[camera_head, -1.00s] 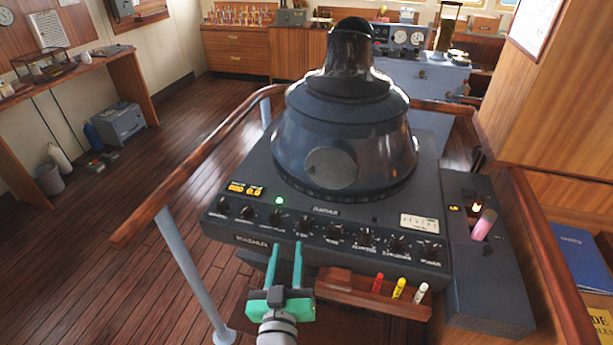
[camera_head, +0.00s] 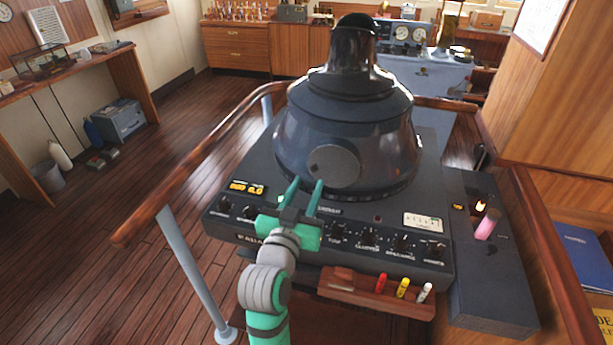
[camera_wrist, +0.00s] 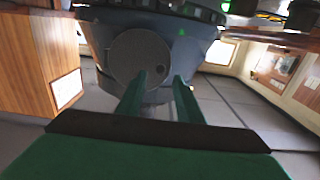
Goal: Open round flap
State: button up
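The round flap (camera_head: 334,166) is a grey disc on the lower front of the dark, cone-shaped radar hood. It looks closed, flush with the hood. A small dark spot shows near its left edge in the head view. In the wrist view the flap (camera_wrist: 137,57) appears ahead of the fingers, with the dark spot at its right. My gripper (camera_head: 304,184) is above the console's knob panel, just in front of and left of the flap. Its two green fingers are apart with nothing between them. In the wrist view the fingers (camera_wrist: 158,92) overlap the flap's lower edge; contact cannot be told.
The radar console (camera_head: 235,205) has a row of knobs under my gripper. A wooden tray (camera_head: 345,286) with red, yellow and white markers is at its front. A wooden handrail (camera_head: 190,165) runs along the left. A side box (camera_head: 485,265) holds a pink cylinder.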

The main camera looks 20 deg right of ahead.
aim_at(314, 170)
jog(key=shift+x, duration=2.5)
